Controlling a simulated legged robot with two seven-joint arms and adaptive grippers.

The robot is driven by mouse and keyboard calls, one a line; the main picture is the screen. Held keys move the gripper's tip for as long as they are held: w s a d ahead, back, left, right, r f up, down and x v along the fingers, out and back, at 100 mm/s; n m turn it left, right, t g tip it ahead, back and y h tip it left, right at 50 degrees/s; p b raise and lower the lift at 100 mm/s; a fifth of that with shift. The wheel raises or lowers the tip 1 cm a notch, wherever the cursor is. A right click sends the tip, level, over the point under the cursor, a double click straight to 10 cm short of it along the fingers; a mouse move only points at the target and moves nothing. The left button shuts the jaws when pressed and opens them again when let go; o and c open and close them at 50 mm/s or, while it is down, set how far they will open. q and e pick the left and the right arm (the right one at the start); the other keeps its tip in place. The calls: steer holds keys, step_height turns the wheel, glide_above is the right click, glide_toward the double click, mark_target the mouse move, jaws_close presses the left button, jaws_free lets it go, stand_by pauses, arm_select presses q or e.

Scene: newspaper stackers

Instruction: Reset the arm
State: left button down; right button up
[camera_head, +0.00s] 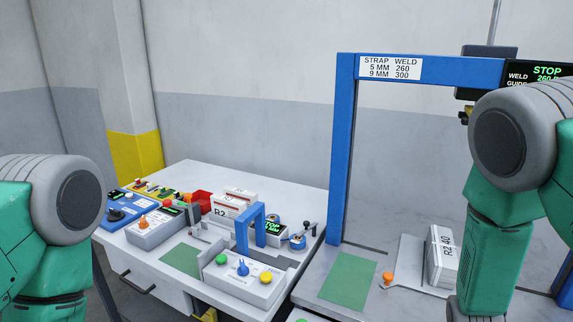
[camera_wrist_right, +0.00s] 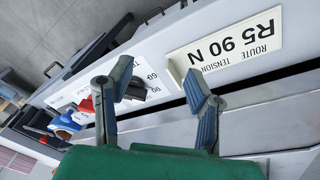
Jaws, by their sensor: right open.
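My right gripper (camera_wrist_right: 157,72) shows in the right wrist view with its two fingers spread apart and nothing between them. A white plate reading "ROUTE TENSION R5 90 N" (camera_wrist_right: 262,38) appears upside down beyond the right fingertip. In the head view my right arm (camera_head: 510,200) hangs at the right side, and its gripper is out of frame. My left arm (camera_head: 45,220) shows at the left edge, and its gripper is out of frame too.
A white bench (camera_head: 190,168) carries control boxes, a small blue arch (camera_head: 242,230) and a button box (camera_head: 240,280). To its right stands a tall blue strapping frame (camera_head: 343,150), with a bundle marked R2 40 (camera_head: 441,255) and a green mat (camera_head: 348,280).

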steer(key=s+a+f+n+y+b, duration=0.1)
steer(key=s+a+f+n, duration=0.2)
steer(key=s+n, duration=0.6)
steer(key=s+a+f+n+y, duration=0.1)
steer(key=s+a+f+n, duration=0.3)
steer(key=s, duration=0.9)
steer(key=w+f+n+t+b, duration=0.1)
steer(key=w+f+b, duration=0.2)
steer(key=f+b, duration=0.5)
steer(key=b, duration=0.2)
steer(key=shift+d+f+n+b, duration=0.2)
steer(key=shift+f+n+b, duration=0.1)
steer(key=shift+f+n, duration=0.1)
steer(key=shift+w, duration=0.15)
